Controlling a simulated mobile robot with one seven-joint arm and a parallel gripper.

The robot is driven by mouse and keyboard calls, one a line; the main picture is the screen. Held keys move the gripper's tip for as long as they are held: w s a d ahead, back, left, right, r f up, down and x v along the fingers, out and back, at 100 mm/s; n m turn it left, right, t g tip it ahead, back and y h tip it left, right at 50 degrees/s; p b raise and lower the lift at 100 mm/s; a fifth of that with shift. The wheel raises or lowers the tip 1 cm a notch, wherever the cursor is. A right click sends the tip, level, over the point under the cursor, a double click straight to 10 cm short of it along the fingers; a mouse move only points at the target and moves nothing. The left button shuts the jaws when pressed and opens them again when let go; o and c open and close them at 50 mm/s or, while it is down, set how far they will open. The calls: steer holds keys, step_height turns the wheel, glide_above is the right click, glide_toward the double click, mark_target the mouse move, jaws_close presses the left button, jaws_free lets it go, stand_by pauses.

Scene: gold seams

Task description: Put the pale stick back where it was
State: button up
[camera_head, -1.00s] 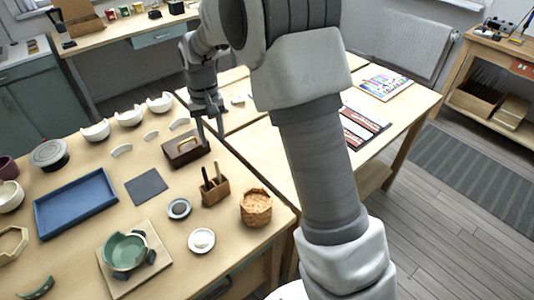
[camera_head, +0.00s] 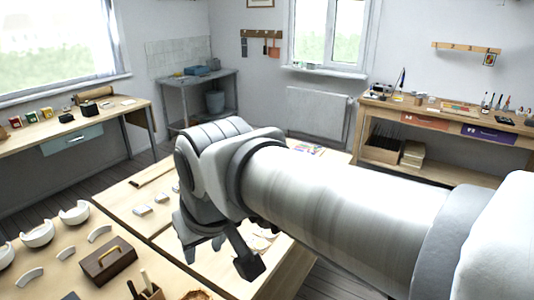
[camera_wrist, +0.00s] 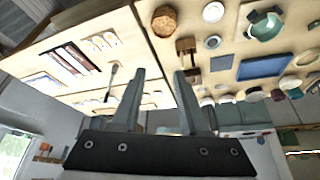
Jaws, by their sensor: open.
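My gripper (camera_wrist: 159,72) is open in the wrist view, with nothing between its two fingers. In the head view my arm reaches across the right side, and the gripper end hangs over the second table, its fingertips hard to make out. A light-coloured stick (camera_head: 145,279) stands upright beside a darker one (camera_head: 132,290) in a small wooden holder (camera_head: 152,294) at the bottom edge. The holder also shows in the wrist view (camera_wrist: 186,45), apart from the fingers. I cannot tell for sure that this light one is the pale stick.
A brown handled box (camera_head: 108,262) and several white bowl pieces (camera_head: 75,213) lie on the near table. A blue tray (camera_wrist: 265,67) shows in the wrist view.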

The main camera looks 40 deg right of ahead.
steer(key=shift+s+d+f+t, duration=0.15)
steer(key=shift+s+f, duration=0.1)
steer(key=shift+s, duration=0.65)
steer(key=shift+s+d+f+t, duration=0.15)
steer(key=shift+s+f, duration=0.05)
steer(key=shift+s, duration=0.7)
steer(key=shift+a, duration=0.15)
